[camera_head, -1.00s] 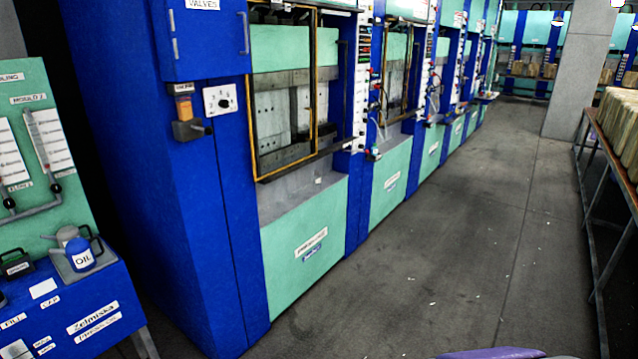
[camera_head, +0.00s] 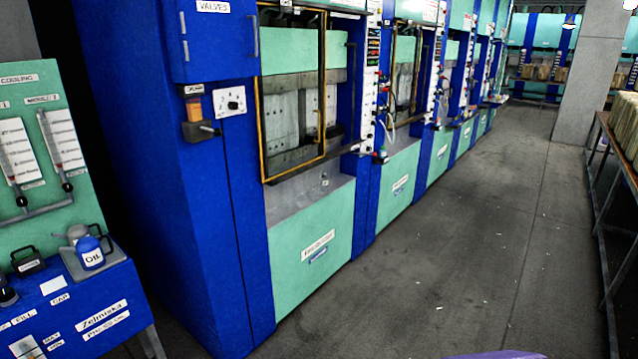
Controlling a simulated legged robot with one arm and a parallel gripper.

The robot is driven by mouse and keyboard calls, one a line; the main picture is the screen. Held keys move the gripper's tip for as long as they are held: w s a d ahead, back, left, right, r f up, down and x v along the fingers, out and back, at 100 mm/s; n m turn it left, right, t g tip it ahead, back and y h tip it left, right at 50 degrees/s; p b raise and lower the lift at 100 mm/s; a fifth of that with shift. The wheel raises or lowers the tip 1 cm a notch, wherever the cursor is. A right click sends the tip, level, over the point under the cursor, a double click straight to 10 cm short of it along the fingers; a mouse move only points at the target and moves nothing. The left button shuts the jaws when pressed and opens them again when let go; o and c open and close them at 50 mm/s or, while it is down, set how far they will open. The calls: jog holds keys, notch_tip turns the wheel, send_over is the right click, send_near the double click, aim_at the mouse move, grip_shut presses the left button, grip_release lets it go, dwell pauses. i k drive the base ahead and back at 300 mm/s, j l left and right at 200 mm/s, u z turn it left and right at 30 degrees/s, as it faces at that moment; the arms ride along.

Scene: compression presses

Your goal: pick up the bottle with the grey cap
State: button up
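I cannot make out a bottle with a grey cap for certain. My gripper is not recognisable in view. Only a purple edge shows at the bottom, and I cannot tell what it is.
A row of blue and green presses (camera_head: 312,245) runs back from the centre left. A metal-framed table (camera_head: 603,190) stands along the right. A grey pillar (camera_head: 592,75) stands at the back. The grey floor (camera_head: 450,270) between is open.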

aim_at(324, 181)
jog(key=i+l+z, duration=0.1)
jog(key=i+z, duration=0.4)
jog(key=i, duration=0.8)
jog(key=i+u, duration=0.2)
jog(key=i, duration=0.25)
jog(key=i+l+u, duration=0.2)
jog(key=i, duration=0.2)
jog(key=i+l+u, duration=0.2)
jog(key=i, duration=0.25)
jog(key=i+l+u, duration=0.2)
jog(key=i, duration=0.2)
jog(key=i+l+u, duration=0.9)
jog(key=l+u, duration=0.35)
